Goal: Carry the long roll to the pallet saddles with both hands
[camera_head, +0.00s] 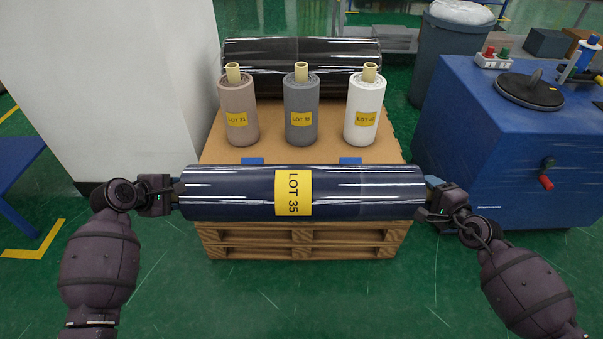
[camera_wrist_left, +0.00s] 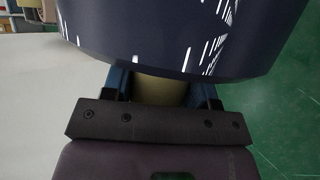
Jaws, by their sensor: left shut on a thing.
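The long roll (camera_head: 390,192), dark blue in shiny wrap with a yellow LOT 35 label, lies level across the front of the pallet (camera_head: 300,237). Two blue saddle parts (camera_head: 252,160) (camera_head: 350,160) show just behind it; whether it touches them is hidden. My left gripper (camera_head: 176,194) is at the roll's left end. In the left wrist view its blue fingers (camera_wrist_left: 160,92) are shut on the tan core, close to the roll's end face (camera_wrist_left: 170,45). My right gripper (camera_head: 429,197) is at the right end; its grip on the core cannot be made out.
Three upright rolls, brown (camera_head: 238,100), grey (camera_head: 301,98) and white (camera_head: 363,98), stand on the pallet behind. A black wrapped roll (camera_head: 300,52) lies farther back. A white block (camera_head: 130,80) is left, a blue cabinet (camera_head: 510,150) right. Green floor is clear in front.

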